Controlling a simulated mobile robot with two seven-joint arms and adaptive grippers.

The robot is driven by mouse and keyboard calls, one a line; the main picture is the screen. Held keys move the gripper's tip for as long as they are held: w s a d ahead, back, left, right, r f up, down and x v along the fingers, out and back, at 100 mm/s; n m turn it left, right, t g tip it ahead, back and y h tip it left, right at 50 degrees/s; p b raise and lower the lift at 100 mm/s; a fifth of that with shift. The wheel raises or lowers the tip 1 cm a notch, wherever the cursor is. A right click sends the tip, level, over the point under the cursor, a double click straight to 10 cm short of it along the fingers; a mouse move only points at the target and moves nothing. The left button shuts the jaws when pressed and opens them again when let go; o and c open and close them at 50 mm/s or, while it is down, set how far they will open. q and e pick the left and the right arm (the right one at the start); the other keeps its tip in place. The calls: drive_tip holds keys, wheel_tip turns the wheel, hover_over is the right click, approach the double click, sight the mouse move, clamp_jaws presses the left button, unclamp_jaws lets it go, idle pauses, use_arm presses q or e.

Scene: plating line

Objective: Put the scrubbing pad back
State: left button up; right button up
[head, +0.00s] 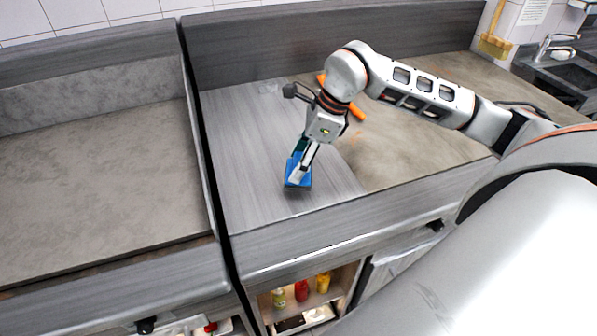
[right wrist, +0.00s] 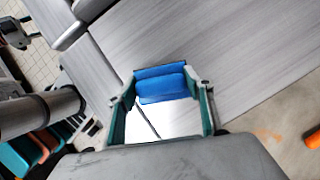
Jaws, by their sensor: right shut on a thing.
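The blue scrubbing pad (head: 291,168) is at the tip of my right gripper (head: 302,170), over the grey wood-grain counter section. In the right wrist view the blue pad (right wrist: 162,84) lies across between the two fingers (right wrist: 166,90), with a pale flat surface on its near side. The right gripper is shut on it and points down. Whether the pad touches the counter or is just above it, I cannot tell. My left gripper does not show in the head view.
An orange stick-like thing (head: 356,110) lies behind my right wrist. A lower shelf holds several bottles, among them a red one (head: 301,291). A sink (head: 560,75) is at the far right. A dark gap separates the bare left counter (head: 100,180).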

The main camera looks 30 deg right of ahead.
wheel_tip(320, 180, down, 4)
drive_tip(key=shift+r, duration=0.15)
drive_tip(key=shift+f, duration=0.2)
drive_tip(key=shift+f, duration=0.1)
drive_tip(key=o, duration=1.2)
drive_tip(key=shift+c, duration=0.2)
